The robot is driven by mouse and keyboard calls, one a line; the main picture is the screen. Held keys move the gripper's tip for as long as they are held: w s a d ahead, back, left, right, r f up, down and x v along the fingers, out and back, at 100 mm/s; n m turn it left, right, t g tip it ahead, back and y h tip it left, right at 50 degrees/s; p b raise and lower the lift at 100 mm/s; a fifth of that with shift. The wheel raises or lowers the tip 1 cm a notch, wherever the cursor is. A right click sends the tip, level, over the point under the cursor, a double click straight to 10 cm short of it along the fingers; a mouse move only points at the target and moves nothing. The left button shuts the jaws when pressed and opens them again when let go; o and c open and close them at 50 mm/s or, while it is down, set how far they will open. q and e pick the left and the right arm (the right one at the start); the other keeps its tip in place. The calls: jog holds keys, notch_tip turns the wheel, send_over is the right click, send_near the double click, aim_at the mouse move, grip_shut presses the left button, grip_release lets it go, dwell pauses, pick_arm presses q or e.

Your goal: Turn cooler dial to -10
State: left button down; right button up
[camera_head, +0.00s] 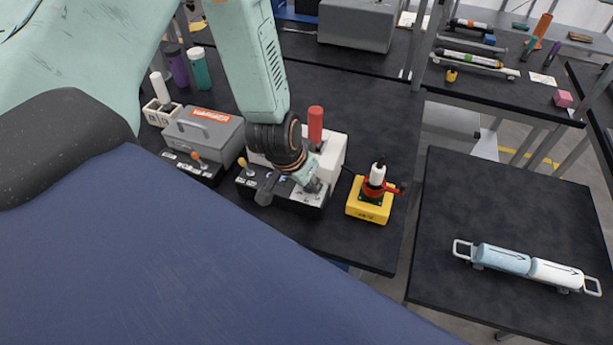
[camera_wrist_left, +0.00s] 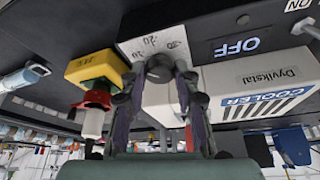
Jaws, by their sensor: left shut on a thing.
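The cooler (camera_head: 333,150) is a white box with a black front panel, and a red cylinder stands on top of it. My left gripper (camera_head: 313,187) reaches down to the panel's right end. In the left wrist view its fingers (camera_wrist_left: 161,76) are closed around the dark round dial (camera_wrist_left: 160,66). A white scale plate (camera_wrist_left: 150,42) with handwritten numbers, one like -20, lies beside the dial. The dial's exact setting is not readable. My right gripper is not in view.
A yellow box (camera_head: 366,212) with a red valve stands just right of the cooler. A grey toolbox-like case (camera_head: 205,135) stands to the left, beside a small panel with an orange-knobbed lever (camera_head: 196,157).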

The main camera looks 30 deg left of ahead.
pick_arm(q)
jog(key=shift+w+d+r+n+y, duration=0.1)
jog(key=shift+n+y, duration=0.25)
jog(key=shift+n, duration=0.5)
jog(key=shift+d+n+y, duration=0.1)
jog(key=shift+n+y, duration=0.25)
jog(key=shift+n, duration=0.8)
jog(key=c, duration=1.3)
grip_release()
jog(key=shift+o, duration=0.2)
jog(key=v, duration=1.2)
